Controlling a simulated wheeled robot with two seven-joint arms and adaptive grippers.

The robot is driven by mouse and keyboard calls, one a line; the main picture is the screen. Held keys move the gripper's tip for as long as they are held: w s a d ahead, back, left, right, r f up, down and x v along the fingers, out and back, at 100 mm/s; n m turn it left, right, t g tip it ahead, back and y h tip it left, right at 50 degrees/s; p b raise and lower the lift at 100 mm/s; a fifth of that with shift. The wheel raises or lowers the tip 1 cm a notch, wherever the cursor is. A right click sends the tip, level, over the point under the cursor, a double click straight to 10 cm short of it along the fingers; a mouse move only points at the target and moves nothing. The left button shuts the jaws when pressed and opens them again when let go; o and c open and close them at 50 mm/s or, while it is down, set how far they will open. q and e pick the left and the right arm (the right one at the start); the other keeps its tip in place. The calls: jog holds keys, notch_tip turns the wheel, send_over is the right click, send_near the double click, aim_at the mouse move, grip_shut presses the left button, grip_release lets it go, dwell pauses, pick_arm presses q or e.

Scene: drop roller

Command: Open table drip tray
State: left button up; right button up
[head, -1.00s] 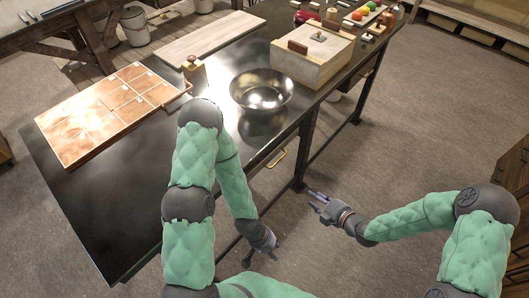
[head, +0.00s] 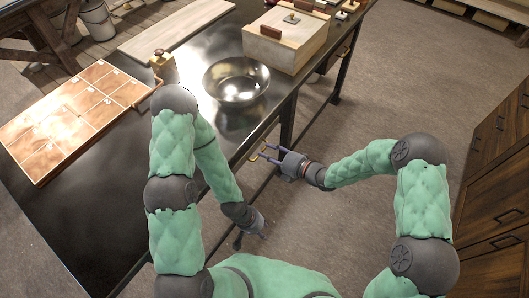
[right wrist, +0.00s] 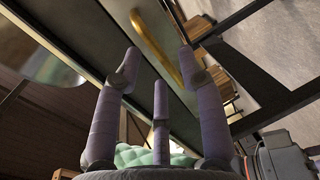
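The drip tray's brass handle (head: 256,155) sticks out from the long side of the dark table (head: 130,190), just under its top. It also shows in the right wrist view (right wrist: 156,45) as a curved bar on a grey-green front. My right gripper (head: 268,153) is open at the handle. In the wrist view its fingertips (right wrist: 157,58) are spread, with the handle between them; I cannot tell whether they touch it. The tray's inside is hidden under the table top. My left gripper (head: 264,232) hangs low beside the table; its fingers are too small to read.
A metal bowl (head: 237,82), a wooden box (head: 287,40) and a tiled copper-coloured board (head: 65,125) stand on the table. A dark table leg (head: 287,120) is near my right gripper. Wooden cabinets (head: 500,190) stand at right. The floor between is clear.

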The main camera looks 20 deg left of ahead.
jog(key=shift+x, duration=1.1)
grip_shut()
jog(key=shift+d, duration=0.15)
